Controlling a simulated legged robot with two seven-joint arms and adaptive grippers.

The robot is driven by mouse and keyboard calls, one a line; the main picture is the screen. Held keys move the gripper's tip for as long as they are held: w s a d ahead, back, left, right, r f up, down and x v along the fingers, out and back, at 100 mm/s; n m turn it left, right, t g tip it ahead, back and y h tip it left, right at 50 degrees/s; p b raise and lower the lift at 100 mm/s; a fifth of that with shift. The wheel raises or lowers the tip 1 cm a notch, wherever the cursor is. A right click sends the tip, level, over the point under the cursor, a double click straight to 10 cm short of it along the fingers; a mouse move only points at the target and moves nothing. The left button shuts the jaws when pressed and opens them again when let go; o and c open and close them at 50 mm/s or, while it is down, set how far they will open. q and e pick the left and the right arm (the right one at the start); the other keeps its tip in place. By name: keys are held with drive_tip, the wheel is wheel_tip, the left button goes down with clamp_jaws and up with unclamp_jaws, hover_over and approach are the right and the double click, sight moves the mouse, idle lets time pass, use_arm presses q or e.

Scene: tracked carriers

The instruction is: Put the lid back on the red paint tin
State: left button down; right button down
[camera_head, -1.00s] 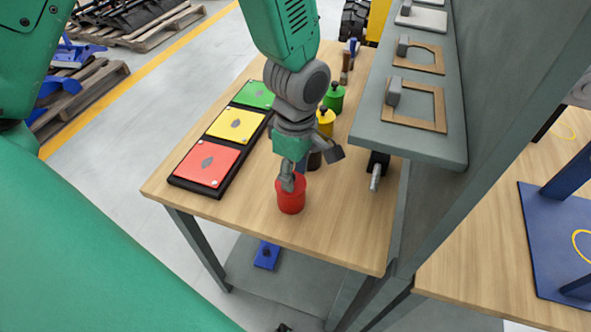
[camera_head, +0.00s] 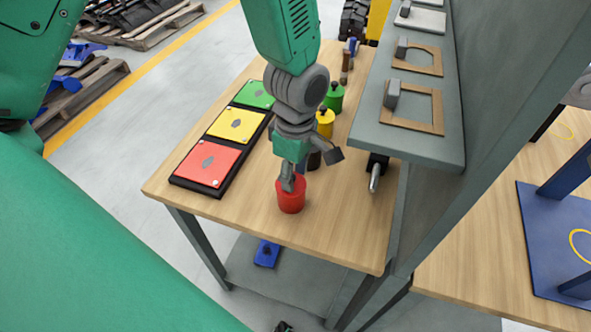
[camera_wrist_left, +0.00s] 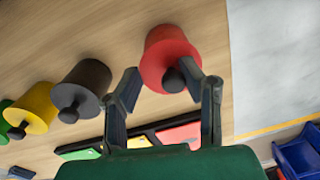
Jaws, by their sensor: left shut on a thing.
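The red paint tin (camera_head: 291,202) stands upright near the front of the wooden table. In the left wrist view the red lid (camera_wrist_left: 166,60) shows with a dark round knob (camera_wrist_left: 174,80). It looks to be on or just over the tin; I cannot tell whether it is seated. My left gripper (camera_head: 292,184) points down at the top of the tin. My right gripper is not in view.
A dark tin (camera_wrist_left: 82,87), a yellow tin (camera_head: 325,121) and a green tin (camera_head: 334,97) stand behind the red one. A tray with red, yellow and green panels (camera_head: 208,164) lies at left. A grey shelf (camera_head: 412,140) overhangs the table at right. The front table corner is clear.

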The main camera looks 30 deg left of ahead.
use_arm(q)
drive_tip(key=shift+s+r+p, duration=0.1)
drive_tip(key=shift+s+p, duration=0.3)
drive_tip(key=shift+s, duration=0.1)
idle(0.6)
idle(0.3)
drive_tip(key=c, duration=1.5)
unclamp_jaws()
drive_tip(key=shift+o, duration=0.2)
drive_tip(key=o, duration=0.5)
drive_tip(key=shift+r+p, duration=3.55)
drive_tip(key=shift+p, duration=0.2)
